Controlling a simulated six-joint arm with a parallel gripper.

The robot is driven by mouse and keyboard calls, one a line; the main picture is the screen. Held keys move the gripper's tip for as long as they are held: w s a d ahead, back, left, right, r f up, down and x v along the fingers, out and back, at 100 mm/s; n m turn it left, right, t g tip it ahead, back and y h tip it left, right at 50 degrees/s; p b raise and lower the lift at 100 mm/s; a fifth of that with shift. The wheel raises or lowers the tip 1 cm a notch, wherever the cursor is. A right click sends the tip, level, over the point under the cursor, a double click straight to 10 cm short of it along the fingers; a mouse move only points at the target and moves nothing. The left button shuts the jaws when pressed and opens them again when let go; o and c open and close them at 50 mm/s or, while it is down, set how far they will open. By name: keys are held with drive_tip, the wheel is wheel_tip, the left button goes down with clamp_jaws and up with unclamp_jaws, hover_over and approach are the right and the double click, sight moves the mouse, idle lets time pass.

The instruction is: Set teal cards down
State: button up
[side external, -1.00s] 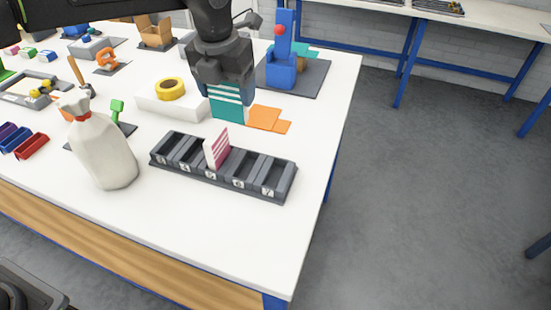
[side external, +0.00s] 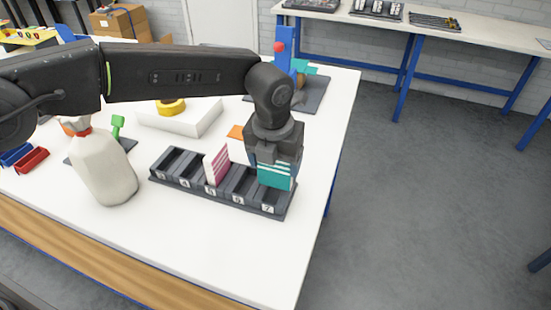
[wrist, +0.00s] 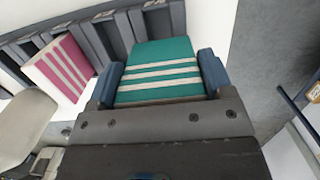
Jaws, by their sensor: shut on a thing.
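The teal cards (side external: 275,180), a block with white stripes, are gripped in my gripper (side external: 275,168). In the side view they hang upright at the right end slot of the dark rack (side external: 222,198), the slot labelled 7. Whether their lower edge is above the slot or slightly inside it is unclear. In the wrist view, the teal cards (wrist: 160,65) sit between the two blue-grey fingers of my gripper (wrist: 161,78). The pink striped cards (side external: 215,166) stand in the rack's middle slot; they also show in the wrist view (wrist: 60,68). The other slots look empty.
A cream bag (side external: 103,168) with a red tie stands left of the rack. A yellow tape roll (side external: 171,107) rests on a white block behind. A blue stand (side external: 284,45) is at the back right. The table in front of the rack is clear.

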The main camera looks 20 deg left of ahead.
drive_tip(key=shift+f, duration=0.55)
drive_tip(key=o, duration=1)
drive_tip(key=shift+c, duration=0.2)
drive_tip(key=shift+r, duration=0.1)
wheel_tip(320, 180, up, 13)
drive_tip(key=s, duration=0.1)
drive_tip(key=shift+s, duration=0.25)
